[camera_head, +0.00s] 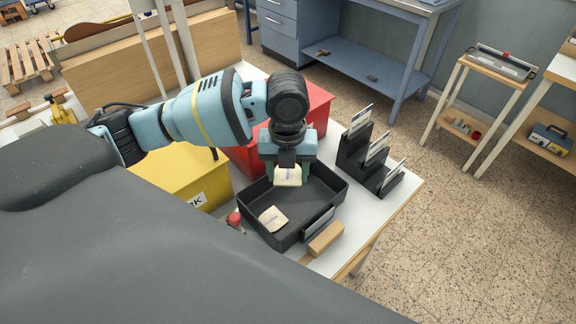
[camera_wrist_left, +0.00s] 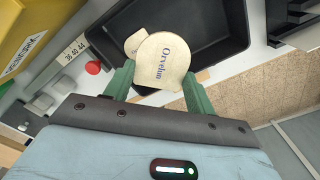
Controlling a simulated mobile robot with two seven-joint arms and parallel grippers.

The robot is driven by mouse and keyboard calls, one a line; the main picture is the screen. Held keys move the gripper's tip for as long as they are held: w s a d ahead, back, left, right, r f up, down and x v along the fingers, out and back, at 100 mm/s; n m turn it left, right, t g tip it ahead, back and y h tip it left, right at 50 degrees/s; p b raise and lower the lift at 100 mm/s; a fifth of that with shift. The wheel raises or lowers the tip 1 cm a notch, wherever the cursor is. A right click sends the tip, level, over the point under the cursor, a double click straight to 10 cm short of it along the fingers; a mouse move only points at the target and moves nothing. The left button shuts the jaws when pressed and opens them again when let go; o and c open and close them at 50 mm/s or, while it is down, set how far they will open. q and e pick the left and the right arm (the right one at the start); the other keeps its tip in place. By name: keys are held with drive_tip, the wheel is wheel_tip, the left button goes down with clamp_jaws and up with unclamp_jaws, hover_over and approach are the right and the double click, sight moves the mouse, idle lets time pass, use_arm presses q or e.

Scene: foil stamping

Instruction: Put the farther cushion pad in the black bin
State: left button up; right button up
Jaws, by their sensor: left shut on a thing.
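My left gripper (camera_head: 289,170) is shut on a cream cushion pad (camera_head: 288,178), holding it above the far part of the black bin (camera_head: 312,203). In the left wrist view, the held pad (camera_wrist_left: 162,62) shows the word "Orvelum" between the green fingers. A second cream pad (camera_head: 273,219) lies inside the bin, near its front left corner. It also shows partly behind the held pad in the left wrist view (camera_wrist_left: 133,42). My right gripper is not in view.
A yellow box (camera_head: 185,180) stands left of the bin and a red box (camera_head: 318,108) behind it. A black stepped stand (camera_head: 353,155) with cards is to the right. A wooden block (camera_head: 326,239) and a red-capped item (camera_head: 234,218) sit close to the bin.

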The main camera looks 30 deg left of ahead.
sight(289, 208)
use_arm(q)
drive_tip(key=m, duration=0.5)
drive_tip(key=shift+w+a, duration=0.1)
drive_tip(key=shift+w, duration=0.3)
drive_tip(key=m, duration=0.4)
drive_tip(key=shift+w+a+f, duration=0.1)
drive_tip(key=shift+w, duration=0.2)
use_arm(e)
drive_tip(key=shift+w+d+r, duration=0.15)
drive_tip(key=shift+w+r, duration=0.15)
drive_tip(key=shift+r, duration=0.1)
use_arm(q)
drive_tip(key=shift+p, duration=0.3)
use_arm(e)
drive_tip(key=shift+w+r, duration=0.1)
use_arm(q)
drive_tip(key=shift+f, duration=0.1)
